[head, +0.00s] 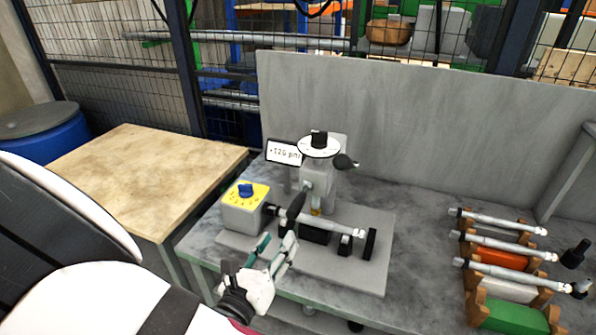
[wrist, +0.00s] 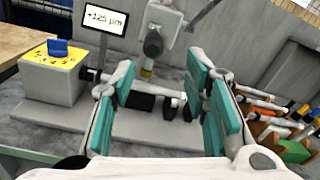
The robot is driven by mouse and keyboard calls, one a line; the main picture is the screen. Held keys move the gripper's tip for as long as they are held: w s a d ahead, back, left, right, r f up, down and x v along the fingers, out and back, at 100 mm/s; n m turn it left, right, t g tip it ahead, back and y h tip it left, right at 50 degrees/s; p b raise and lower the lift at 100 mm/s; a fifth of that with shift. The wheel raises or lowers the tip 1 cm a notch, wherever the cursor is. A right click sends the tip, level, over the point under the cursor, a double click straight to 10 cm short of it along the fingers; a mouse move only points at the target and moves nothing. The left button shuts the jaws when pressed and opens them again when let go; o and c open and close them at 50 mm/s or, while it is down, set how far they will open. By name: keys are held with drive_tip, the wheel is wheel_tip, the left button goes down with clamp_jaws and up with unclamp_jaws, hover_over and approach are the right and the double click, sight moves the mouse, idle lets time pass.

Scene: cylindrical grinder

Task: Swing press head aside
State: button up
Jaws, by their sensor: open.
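The grey upright head (head: 318,180), which I take for the press head, stands over a grinder base plate (head: 350,275). A white dial (head: 319,148) with a black knob tops it, and a black-knobbed lever (head: 345,161) points right. In the wrist view the head (wrist: 163,20) rises beyond the fingers, its top cut off. Below it, a metal shaft (head: 335,229) lies horizontally across dark supports. My gripper (head: 277,247) is open and empty in front of the shaft and apart from the head. Its teal finger pads frame the shaft in the wrist view (wrist: 160,110).
A yellow-topped box with a blue knob (head: 245,194) stands left of the shaft. A small display (head: 285,153) reads about +125 µm. Several shafts on wooden racks (head: 500,255) lie right. A grey panel (head: 420,115) closes the back. A wooden table (head: 140,170) stands left, its top clear.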

sight(296, 205)
drive_tip(key=shift+n, duration=0.3)
drive_tip(key=x, duration=0.4)
drive_tip(key=p+x, duration=0.1)
drive_tip(key=x, duration=0.4)
drive_tip(key=a+x, duration=0.1)
drive_tip(key=x, duration=0.3)
drive_tip(key=shift+w+f, duration=0.15)
drive_tip(key=shift+w, duration=0.2)
clamp_jaws()
